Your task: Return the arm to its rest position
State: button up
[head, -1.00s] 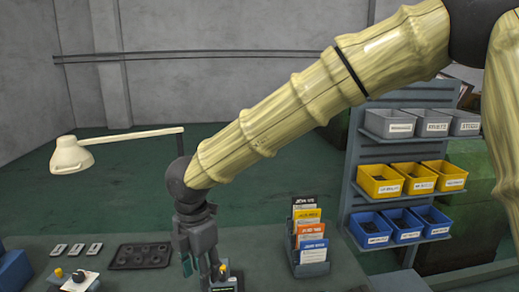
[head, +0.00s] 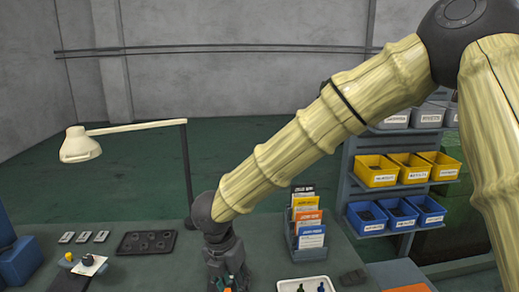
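My arm comes in from the right, its pale ribbed forearm sloping down to the left to a dark wrist over the bench (head: 180,270). My gripper (head: 226,282) points down at the bottom edge of the head view. Its fingertips are cut off or hard to make out, so I cannot tell whether it is open or shut. A small green and orange spot shows at its lower end, too small to identify.
A card rack (head: 296,240) and a white tray (head: 290,283) with small items stand right of the gripper. A black tray (head: 128,251) and a lamp (head: 80,149) are left. A bin shelf (head: 350,170) stands behind, right.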

jog(key=s+d+f+n+t+h, duration=0.1)
jog(key=s+d+f+n, duration=0.1)
jog(key=d+f+n, duration=0.95)
jog(key=s+d+f+n+t+h, duration=0.1)
jog(key=s+d+f+n+t, duration=0.1)
jog(key=d+f+n, duration=1)
jog(key=s+d+f+n+g+y, duration=0.25)
jog(key=s+f+n, duration=0.5)
jog(key=s, duration=0.45)
jog(key=s+d+f+n+g+y, duration=0.1)
jog(key=s+d+f+n+g, duration=0.15)
jog(key=s+f+n, duration=0.8)
notch_tip(320, 180, down, 7)
jog(key=s+m+t+b, duration=0.1)
jog(key=m+b, duration=0.1)
jog(key=b, duration=0.8)
jog(key=shift+s+d, duration=0.35)
jog(key=shift+s, duration=0.05)
jog(key=shift+r, duration=0.15)
jog(key=shift+c, duration=0.2)
